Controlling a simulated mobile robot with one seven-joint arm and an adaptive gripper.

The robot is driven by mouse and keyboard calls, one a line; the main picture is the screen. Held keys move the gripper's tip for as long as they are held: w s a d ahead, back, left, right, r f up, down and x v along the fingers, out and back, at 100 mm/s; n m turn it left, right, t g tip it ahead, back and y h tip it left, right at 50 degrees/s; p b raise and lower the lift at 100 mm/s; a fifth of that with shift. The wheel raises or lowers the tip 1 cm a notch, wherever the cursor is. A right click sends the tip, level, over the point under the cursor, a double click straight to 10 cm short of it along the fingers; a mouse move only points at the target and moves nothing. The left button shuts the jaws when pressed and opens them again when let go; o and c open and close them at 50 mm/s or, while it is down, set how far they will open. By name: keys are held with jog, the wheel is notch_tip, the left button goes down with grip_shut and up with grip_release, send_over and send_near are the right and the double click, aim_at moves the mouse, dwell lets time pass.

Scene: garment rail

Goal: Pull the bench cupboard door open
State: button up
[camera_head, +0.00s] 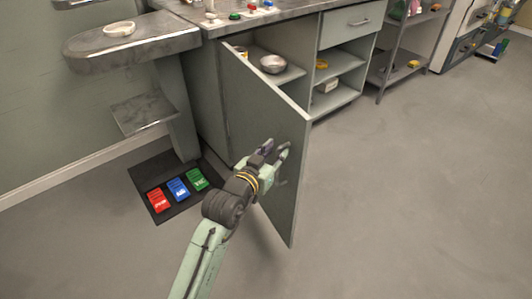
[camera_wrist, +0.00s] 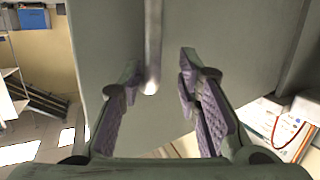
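The bench cupboard door (camera_head: 262,110) is a grey-green panel that stands swung well out from the bench, with the shelves behind it exposed. My gripper (camera_head: 276,150) is at the outer part of the door, near its free edge. In the wrist view the door (camera_wrist: 215,25) fills most of the picture. A vertical metal bar handle (camera_wrist: 153,45) runs down from the top and ends between the fingertips. My gripper in the wrist view (camera_wrist: 160,62) is open, with a clear gap on both sides of the handle, smaller on the left. Whether a finger touches the handle cannot be told.
The bench (camera_head: 285,12) holds small coloured items on top. A metal bowl (camera_head: 272,64) sits on a cupboard shelf. A dark mat (camera_head: 150,182) with red, blue and green packets lies on the floor at left. A grey side ledge (camera_head: 150,50) is above it. Floor (camera_head: 410,190) at right is clear.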

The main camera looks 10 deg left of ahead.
jog(key=s+a+b, duration=0.3)
jog(key=s+a, duration=0.3)
jog(key=a, duration=0.5)
jog(key=shift+r, duration=0.35)
dwell(0.5)
jog(key=shift+w+r+p, duration=0.1)
jog(key=shift+p, duration=0.25)
jog(key=shift+f, duration=0.2)
